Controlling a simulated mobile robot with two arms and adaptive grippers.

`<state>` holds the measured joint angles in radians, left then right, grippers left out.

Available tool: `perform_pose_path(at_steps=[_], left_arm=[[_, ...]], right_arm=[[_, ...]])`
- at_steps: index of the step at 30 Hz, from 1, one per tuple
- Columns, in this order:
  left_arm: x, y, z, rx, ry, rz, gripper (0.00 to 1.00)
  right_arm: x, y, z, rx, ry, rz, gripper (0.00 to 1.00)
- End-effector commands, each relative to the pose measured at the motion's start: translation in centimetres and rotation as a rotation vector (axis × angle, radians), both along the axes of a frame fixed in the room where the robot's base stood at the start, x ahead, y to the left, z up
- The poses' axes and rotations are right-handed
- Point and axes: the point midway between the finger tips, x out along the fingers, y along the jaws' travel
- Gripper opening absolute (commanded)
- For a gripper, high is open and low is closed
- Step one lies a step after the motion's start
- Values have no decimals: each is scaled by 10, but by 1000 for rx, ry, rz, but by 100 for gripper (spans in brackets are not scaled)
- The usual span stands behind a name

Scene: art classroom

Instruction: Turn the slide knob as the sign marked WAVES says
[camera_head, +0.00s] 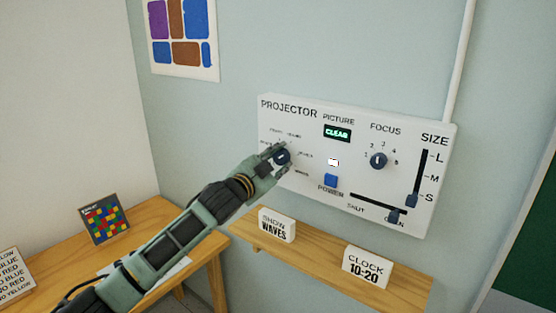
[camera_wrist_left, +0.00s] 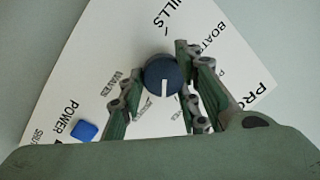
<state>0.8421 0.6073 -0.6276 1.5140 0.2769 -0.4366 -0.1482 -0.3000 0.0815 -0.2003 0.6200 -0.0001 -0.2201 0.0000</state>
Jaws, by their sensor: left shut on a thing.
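The slide knob (camera_head: 282,157) is a dark round dial on the left of the white projector panel (camera_head: 300,117), ringed by small words. In the left wrist view the knob (camera_wrist_left: 163,75) shows a white pointer line, with labels such as HILLS, BOATS and WAVES around it. My left gripper (camera_head: 274,158) is shut on the knob; its fingers (camera_wrist_left: 162,88) lie on either side of it in the wrist view. The sign reading SHOW WAVES (camera_head: 276,226) stands on a wooden shelf below the panel. My right gripper is not in view.
The panel also has a PICTURE display (camera_head: 337,133) reading CLEAR, a focus knob (camera_head: 378,160), a blue power button (camera_head: 331,181), a size slider (camera_head: 412,200) and a shutter slider (camera_head: 394,216). A CLOCK 10-20 sign (camera_head: 366,266) stands on the shelf (camera_head: 316,263).

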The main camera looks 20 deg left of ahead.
Motion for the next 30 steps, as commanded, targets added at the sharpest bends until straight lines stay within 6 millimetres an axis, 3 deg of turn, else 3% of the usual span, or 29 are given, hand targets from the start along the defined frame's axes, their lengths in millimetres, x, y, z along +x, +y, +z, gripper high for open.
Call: perform_pose_path(at_steps=[30], left_arm=[[2, 6, -14, 903, -312, -3, 5]], right_arm=[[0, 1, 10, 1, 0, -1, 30]])
